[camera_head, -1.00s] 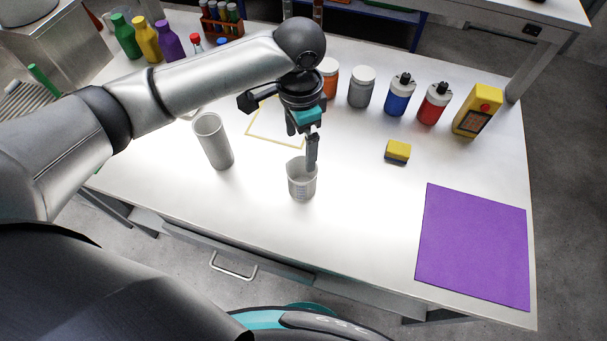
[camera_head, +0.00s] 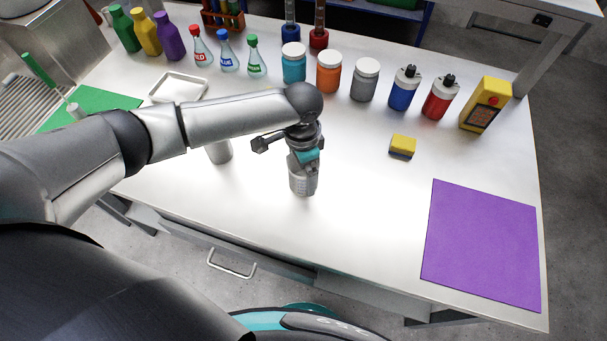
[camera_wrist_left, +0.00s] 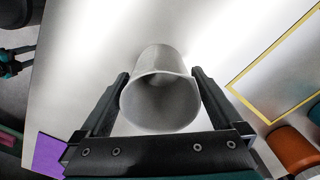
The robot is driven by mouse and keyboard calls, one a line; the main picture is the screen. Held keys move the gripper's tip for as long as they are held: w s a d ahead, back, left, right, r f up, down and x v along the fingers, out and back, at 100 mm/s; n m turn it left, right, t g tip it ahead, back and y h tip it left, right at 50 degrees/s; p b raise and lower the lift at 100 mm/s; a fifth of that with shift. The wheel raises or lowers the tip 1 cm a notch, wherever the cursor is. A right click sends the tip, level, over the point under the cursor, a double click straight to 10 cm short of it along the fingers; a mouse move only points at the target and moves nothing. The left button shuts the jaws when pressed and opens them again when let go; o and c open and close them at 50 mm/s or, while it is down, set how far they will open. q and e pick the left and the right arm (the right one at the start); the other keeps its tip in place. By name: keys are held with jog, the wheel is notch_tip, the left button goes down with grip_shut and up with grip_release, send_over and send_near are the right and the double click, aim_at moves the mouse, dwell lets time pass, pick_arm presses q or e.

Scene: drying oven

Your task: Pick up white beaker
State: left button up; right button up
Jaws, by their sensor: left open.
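The white beaker (camera_head: 303,187), with markings on its side, stands upright near the front middle of the table. In the left wrist view the beaker (camera_wrist_left: 160,100) lies between two dark fingers, its open mouth facing the camera. My left gripper (camera_head: 304,168) is lowered over it from above, hiding its upper part in the head view. The fingers are apart, one on each side of the beaker; I cannot tell whether either touches it. My right gripper is not in view.
A taller whitish cylinder (camera_head: 219,151) stands left of the beaker, partly behind my arm. A sponge (camera_head: 402,146) and purple mat (camera_head: 480,245) lie to the right. Jars and bottles, including an orange jar (camera_head: 328,72), line the back. The table front is clear.

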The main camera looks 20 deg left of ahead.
pick_arm(q)
jog(key=shift+c, duration=0.2)
jog(key=c, duration=1.1)
